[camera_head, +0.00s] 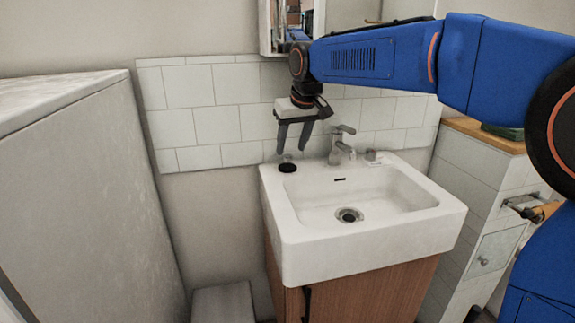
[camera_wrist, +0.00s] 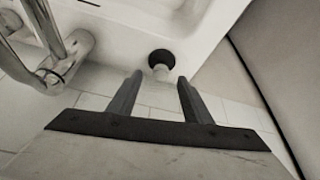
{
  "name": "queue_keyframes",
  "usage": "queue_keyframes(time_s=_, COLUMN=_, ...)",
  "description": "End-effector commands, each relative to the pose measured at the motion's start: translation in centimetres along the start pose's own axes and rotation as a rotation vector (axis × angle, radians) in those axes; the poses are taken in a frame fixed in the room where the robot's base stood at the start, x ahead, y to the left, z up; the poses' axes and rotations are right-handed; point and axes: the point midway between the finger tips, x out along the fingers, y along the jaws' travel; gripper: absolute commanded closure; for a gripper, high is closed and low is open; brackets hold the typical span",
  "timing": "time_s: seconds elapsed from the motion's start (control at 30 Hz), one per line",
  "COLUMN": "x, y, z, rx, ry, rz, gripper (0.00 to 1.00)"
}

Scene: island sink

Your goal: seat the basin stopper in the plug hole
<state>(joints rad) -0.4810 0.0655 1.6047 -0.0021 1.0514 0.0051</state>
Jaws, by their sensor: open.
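The basin stopper (camera_head: 287,168) is a dark round disc with a pale knob on top. It sits on the back left corner of the white sink's rim. In the wrist view the black stopper (camera_wrist: 161,57) lies just beyond the fingertips, roughly centred between them. My gripper (camera_head: 292,151) is open and points down above the stopper, with nothing held. Its two dark fingers also show in the wrist view (camera_wrist: 160,76). The plug hole (camera_head: 349,215) is a metal ring in the basin floor, uncovered, to the right of and nearer than the stopper.
The metal tap (camera_head: 341,145) stands on the back rim, right of my gripper. A small item (camera_head: 372,157) sits right of the tap. The tiled wall (camera_head: 215,120) is close behind. A tiled ledge (camera_head: 480,165) is at the right. The basin (camera_head: 385,195) is empty.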

Motion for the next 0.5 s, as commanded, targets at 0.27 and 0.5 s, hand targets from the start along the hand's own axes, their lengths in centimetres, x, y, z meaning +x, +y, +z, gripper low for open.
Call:
queue_keyframes(time_s=0.27, x=1.4, y=-0.1, z=-0.1, rx=0.0, ry=0.0, rz=0.0, gripper=0.55)
queue_keyframes(time_s=0.5, x=4.6, y=-0.2, z=-0.4, rx=0.0, ry=-0.002, rz=0.0, gripper=0.55)
